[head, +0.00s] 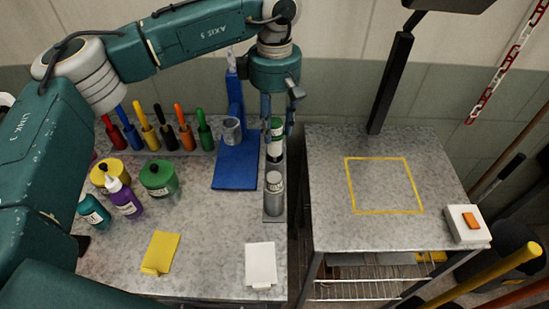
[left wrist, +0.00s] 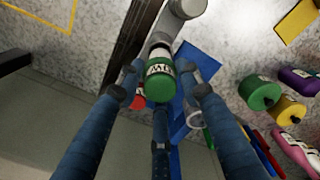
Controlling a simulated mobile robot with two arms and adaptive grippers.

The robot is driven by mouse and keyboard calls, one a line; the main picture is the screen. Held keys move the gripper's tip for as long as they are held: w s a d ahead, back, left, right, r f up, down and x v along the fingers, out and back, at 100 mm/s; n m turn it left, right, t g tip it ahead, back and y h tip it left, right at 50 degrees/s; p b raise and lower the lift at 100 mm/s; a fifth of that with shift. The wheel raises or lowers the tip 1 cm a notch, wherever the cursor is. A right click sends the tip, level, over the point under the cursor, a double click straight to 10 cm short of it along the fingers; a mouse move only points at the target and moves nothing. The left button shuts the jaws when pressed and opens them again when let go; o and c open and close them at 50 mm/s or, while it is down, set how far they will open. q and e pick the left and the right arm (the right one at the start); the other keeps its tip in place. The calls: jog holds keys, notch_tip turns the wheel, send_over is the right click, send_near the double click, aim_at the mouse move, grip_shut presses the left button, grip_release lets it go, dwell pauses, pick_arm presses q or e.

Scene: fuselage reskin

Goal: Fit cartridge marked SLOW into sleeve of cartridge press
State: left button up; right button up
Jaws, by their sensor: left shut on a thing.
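My left gripper (head: 277,128) is shut on a cartridge (head: 276,134) with a green cap and a white label. The cartridge also shows in the left wrist view (left wrist: 160,82), between the fingers, its dark lettering upside down and only partly readable. It is upright over the back of a narrow grey holder (head: 274,216); whether its lower end still sits there I cannot tell. A second cartridge (head: 274,190), grey-capped, stands in front of it. The blue press (head: 236,172) with its grey sleeve (head: 232,131) stands just left of the gripper. My right gripper is out of view.
Several colored markers (head: 166,137) stand in a rack at the back left. Bottles and a green jar (head: 159,178) stand before them. Yellow (head: 161,252) and white (head: 261,265) pieces lie in front. The right table (head: 330,180) is mostly clear.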

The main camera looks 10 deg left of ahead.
pick_arm(q)
jog(key=shift+r+p, duration=0.5)
jog(key=shift+r, duration=0.65)
jog(key=shift+r+p, duration=0.75)
jog(key=shift+r, duration=0.75)
